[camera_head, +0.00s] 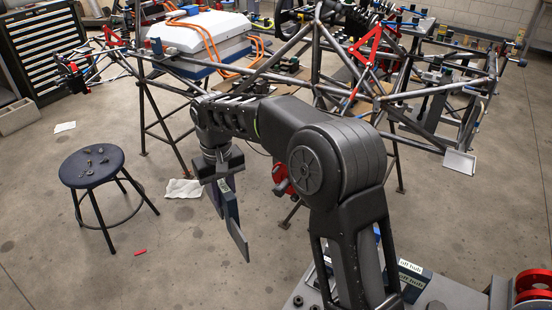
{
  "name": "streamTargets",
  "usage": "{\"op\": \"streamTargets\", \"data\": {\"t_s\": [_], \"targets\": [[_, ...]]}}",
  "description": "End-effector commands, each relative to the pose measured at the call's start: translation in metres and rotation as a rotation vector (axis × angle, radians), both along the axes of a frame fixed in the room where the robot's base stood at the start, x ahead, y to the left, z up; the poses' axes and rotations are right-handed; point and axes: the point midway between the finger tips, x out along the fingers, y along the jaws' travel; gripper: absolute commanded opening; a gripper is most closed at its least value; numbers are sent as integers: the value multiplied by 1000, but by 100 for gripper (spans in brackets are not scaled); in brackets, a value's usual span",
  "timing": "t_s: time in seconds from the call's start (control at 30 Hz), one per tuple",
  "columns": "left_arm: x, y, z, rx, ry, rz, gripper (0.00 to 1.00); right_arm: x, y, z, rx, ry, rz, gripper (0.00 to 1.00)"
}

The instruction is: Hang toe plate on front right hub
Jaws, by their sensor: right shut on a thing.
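My right gripper (222,172) points down at the end of my dark arm, left of the picture's middle. It is shut on a flat grey plate (238,242) with a dark blue labelled part, which looks like the toe plate. The plate hangs tilted above open floor, apart from the chassis. The tube chassis (172,70) stands behind on trestle legs. Hub-like assemblies show at its left end (75,72) and its right end (490,68). I cannot tell which is the front right hub. My left gripper is not in view.
A round stool (92,165) with small parts stands at the left. A white cloth (184,188) and a red piece (140,252) lie on the floor. A pale plate (459,163) is at the chassis's right side. Labelled boxes (410,272) sit at the bottom right.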

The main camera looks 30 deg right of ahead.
Motion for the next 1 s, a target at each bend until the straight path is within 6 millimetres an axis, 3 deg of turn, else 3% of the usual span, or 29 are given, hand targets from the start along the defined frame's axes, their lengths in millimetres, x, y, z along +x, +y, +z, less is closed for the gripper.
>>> {"op": "streamTargets", "data": {"t_s": [0.03, 0.17, 0.67, 0.87, 1.0], "targets": [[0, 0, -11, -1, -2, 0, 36, 2, 0, -8, 1, -4, 0, 0], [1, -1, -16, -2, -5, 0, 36, 4, 0, -12, 2, -4, 0, 0], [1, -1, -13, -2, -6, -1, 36, 4, -2, -8, 2, -3, -6, 0], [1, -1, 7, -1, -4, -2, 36, 0, -27, 10, 1, 2, -84, 0], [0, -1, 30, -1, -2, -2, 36, -10, -62, 28, 0, 11, -238, 0]]}}
